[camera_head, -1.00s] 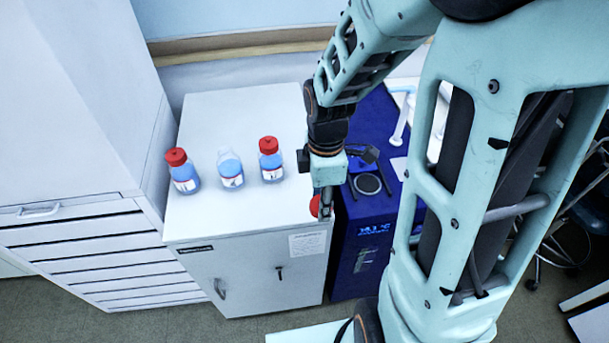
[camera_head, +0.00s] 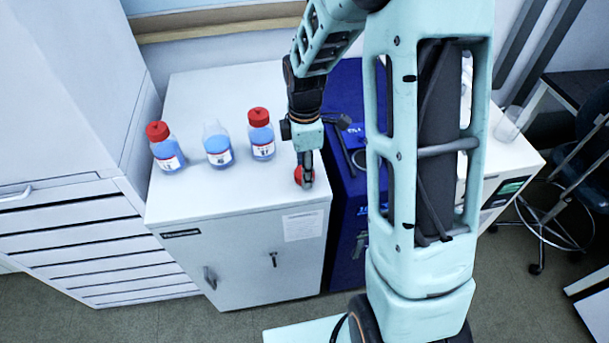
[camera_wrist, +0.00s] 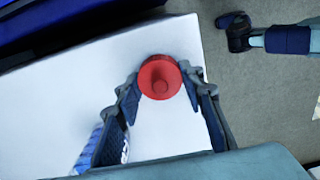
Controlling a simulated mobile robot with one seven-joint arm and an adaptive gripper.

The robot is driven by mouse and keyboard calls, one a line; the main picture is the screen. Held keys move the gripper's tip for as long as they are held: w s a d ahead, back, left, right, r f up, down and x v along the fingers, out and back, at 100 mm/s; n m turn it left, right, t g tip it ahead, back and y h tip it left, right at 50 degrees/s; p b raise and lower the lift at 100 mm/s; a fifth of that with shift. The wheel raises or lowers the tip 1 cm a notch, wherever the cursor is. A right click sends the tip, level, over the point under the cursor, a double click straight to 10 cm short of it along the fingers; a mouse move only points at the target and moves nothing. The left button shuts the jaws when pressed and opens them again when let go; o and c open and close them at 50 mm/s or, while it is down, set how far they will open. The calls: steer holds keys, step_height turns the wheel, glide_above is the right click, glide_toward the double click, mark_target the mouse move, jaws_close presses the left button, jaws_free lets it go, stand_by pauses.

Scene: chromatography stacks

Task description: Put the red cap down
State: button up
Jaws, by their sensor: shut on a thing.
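The red cap (camera_head: 299,175) is in my gripper (camera_head: 305,180), over the front right corner of the white cabinet top. In the wrist view the cap (camera_wrist: 160,77) sits between the two fingertips of my gripper (camera_wrist: 160,80), with its round knob facing the camera. The fingers are shut on its sides. I cannot tell whether the cap touches the white surface below. An uncapped bottle (camera_head: 217,145) of blue liquid stands upright on the cabinet, left of my gripper, between two bottles with red caps.
The left capped bottle (camera_head: 168,155) and the right capped bottle (camera_head: 262,140) stand near the middle uncapped one. The white cabinet top (camera_head: 240,190) is clear in front of them. A dark blue unit (camera_head: 345,220) adjoins the cabinet's right side.

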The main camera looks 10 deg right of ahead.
steer(key=shift+f, duration=0.25)
steer(key=shift+f, duration=0.2)
steer(key=o, duration=0.9)
steer(key=shift+r, duration=0.15)
step_height(320, 180, up, 12)
steer(key=shift+r+p, duration=0.1)
steer(key=shift+p, duration=0.2)
